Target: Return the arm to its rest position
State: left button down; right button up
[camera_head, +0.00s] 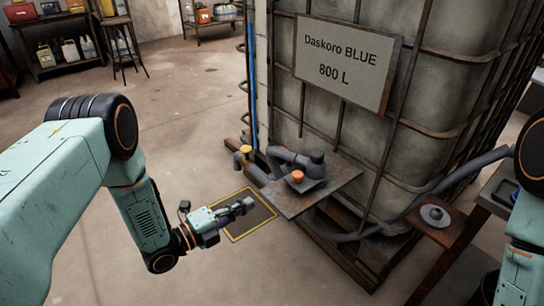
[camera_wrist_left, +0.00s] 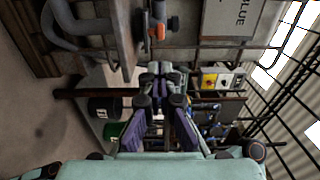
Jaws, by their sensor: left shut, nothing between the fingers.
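My left arm (camera_head: 85,180) comes in from the left in the head view, bent downward at its elbow, and is teal with black joints. My left gripper (camera_head: 246,205) is shut and empty, pointing right over the floor in front of the vat's platform. In the left wrist view the gripper (camera_wrist_left: 163,75) has its fingers together in the middle. Part of my right arm (camera_head: 525,225) shows at the right edge; its gripper is out of view.
A large caged vat (camera_head: 395,120) labelled "Daskoro BLUE 800 L" stands right of the gripper. A small platform (camera_head: 325,192) with a pipe and orange knob (camera_head: 297,176) juts out close by. A yellow-edged floor mat (camera_head: 237,232) lies below.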

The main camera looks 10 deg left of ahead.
pick_arm(q)
jog(key=s+a+f+n+g+y, duration=0.2)
jog(key=s+f+n+g+y, duration=0.45)
jog(key=s+f+n, duration=0.8)
jog(key=s+r+n+g+y+p, duration=0.1)
jog(key=s+r+n+g, duration=0.1)
jog(key=s, duration=0.4)
jog(key=s+r+n+g+y+p, duration=0.1)
jog(key=s+r+n+g+y, duration=0.1)
jog(key=s+n, duration=0.3)
jog(key=s+r+n+g+y+p, duration=0.1)
jog(key=s+r+n+g+p, duration=0.1)
jog(key=s, duration=0.7)
jog(key=shift+a+r+n+g, duration=0.5)
jog(key=shift+n+g, duration=0.35)
jog(key=shift+n, duration=0.4)
jog(key=shift+d+y, duration=0.1)
jog(key=shift+y, duration=0.15)
